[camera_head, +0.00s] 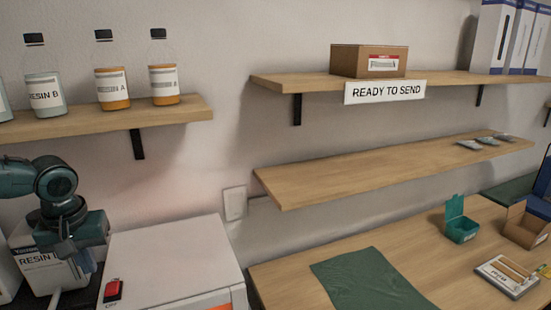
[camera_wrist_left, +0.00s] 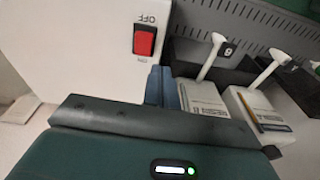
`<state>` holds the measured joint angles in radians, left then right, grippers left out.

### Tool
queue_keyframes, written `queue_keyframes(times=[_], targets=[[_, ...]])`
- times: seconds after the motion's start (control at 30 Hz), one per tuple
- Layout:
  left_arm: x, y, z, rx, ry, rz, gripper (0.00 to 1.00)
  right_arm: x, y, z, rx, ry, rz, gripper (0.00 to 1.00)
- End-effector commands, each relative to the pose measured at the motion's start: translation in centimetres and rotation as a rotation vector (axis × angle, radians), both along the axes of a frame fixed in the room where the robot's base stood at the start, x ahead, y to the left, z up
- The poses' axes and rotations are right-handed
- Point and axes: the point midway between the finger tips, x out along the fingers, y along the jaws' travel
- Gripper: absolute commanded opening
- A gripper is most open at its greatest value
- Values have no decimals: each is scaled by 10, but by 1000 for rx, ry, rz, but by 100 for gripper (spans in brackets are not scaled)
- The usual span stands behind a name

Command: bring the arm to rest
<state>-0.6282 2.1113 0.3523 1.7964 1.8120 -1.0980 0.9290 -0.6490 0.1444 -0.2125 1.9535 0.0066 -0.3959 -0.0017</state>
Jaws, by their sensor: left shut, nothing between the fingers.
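My left gripper (camera_head: 84,262) is at the lower left of the head view, at the end of my teal and dark arm. It hangs in front of a white box labelled RESIN, left of the white machine (camera_head: 170,255). In the left wrist view the fingers (camera_wrist_left: 162,86) are together, with nothing held between them. They point toward the gap between the white machine and white boxes. My right gripper is not in view.
The machine's red switch (camera_head: 113,290) is near the gripper; it also shows in the left wrist view (camera_wrist_left: 145,40). Bottles stand on the left shelf (camera_head: 100,124). A cardboard box (camera_head: 368,60) is on the upper right shelf. A green mat (camera_head: 370,280) lies on the bench.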

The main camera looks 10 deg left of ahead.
Motion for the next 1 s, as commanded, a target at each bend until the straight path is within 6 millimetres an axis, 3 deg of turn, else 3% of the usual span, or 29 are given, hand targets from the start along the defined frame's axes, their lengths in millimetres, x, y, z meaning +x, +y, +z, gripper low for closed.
queue_keyframes(times=[0.1, 0.2, 0.37, 0.5, 0.7, 0.83, 1.0], targets=[[-40, 26, -45, -2, 49, -63, 0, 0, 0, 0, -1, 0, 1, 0], [-77, 38, -87, 0, 83, -147, 0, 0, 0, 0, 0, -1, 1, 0], [-130, 30, -148, -9, 114, -289, 0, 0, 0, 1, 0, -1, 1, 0], [-168, 2, -192, -23, 107, -409, 0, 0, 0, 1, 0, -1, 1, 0], [-201, -63, -229, -35, 47, -556, 0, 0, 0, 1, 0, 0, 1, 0], [-209, -110, -236, -30, -17, -620, 0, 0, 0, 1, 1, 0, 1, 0], [-210, -156, -227, -9, -89, -653, 0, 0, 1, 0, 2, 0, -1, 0]])
